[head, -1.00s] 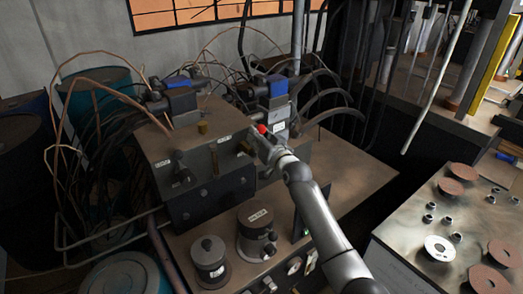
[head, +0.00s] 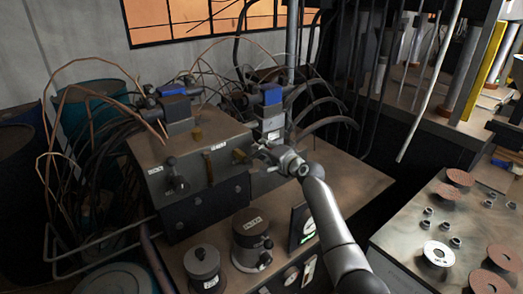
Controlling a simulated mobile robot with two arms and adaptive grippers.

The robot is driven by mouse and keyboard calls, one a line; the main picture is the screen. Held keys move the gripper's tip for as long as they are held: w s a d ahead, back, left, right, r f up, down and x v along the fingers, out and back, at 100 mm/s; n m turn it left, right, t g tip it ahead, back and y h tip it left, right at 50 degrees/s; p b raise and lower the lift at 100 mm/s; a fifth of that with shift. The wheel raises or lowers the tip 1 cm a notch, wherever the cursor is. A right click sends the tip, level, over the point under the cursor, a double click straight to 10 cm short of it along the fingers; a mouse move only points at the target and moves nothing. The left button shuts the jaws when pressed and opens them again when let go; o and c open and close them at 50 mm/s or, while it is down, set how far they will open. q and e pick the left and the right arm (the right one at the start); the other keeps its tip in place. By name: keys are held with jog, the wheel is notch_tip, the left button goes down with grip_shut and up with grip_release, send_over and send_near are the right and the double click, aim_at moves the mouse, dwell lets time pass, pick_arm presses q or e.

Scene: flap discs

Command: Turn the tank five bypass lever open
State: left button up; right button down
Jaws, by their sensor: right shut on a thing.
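A grey valve block (head: 205,185) with small white labels stands on the bench in the middle of the head view. My right gripper (head: 264,156) reaches in from the lower right to the block's right end, below the blue-topped valve (head: 271,97). It is shut on a small part there, which I take to be the bypass lever; the jaws and wrist hide most of it, and no red tip shows. The labels are too small to read. My left gripper is not in view.
Two grey cylinders (head: 251,240) with knobs stand in front of the block. Hoses and thin copper pipes crowd behind and left. A right-hand table (head: 400,237) holds brown discs and nuts. The bench right of the block is bare.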

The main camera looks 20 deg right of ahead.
jog(key=shift+d+f+m+y+b, duration=0.15)
jog(key=shift+f+m+y+b, duration=0.25)
jog(key=shift+f+m, duration=0.75)
jog(key=shift+r+m, duration=0.1)
jog(key=shift+m, duration=0.15)
jog(key=c, duration=1.1)
grip_release()
jog(key=shift+c, duration=0.2)
jog(key=shift+w, duration=0.1)
jog(key=v, duration=1.2)
jog(key=shift+r, duration=0.2)
